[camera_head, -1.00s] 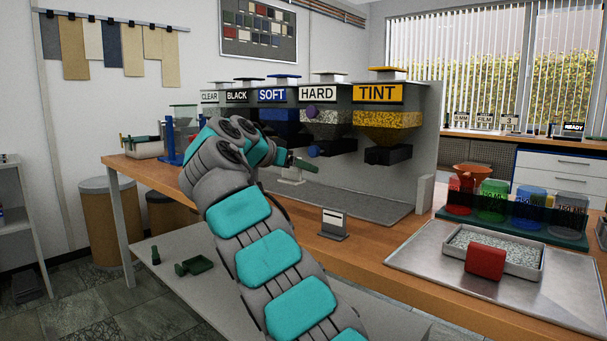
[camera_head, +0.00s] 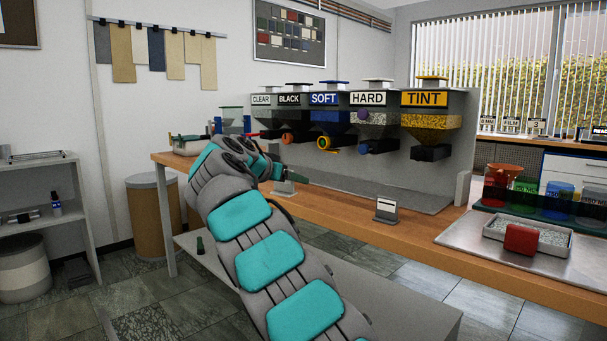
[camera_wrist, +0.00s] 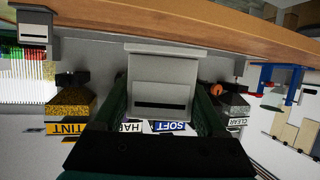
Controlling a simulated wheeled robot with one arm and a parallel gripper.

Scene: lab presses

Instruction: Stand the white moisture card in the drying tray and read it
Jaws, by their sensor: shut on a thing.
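My gripper (camera_head: 279,174) is at the left part of the bench; in the wrist view its two dark green fingers (camera_wrist: 162,112) are shut on the sides of the white moisture card (camera_wrist: 160,90). The card looks pale grey in shade, has a dark stripe and a wider grey foot. It also shows small below the fingers in the head view (camera_head: 285,188). I cannot tell whether its foot touches the bench. The drying tray (camera_head: 566,250), filled with pale granules, sits on a metal sheet at the right, far from my gripper. A red block (camera_head: 520,239) covers part of its front.
A similar card stand (camera_head: 387,210) stands on the wooden bench (camera_head: 340,207) and also shows in the wrist view (camera_wrist: 34,27). Labelled hoppers (camera_head: 367,112) line the back. Coloured jars (camera_head: 555,198) stand behind the tray.

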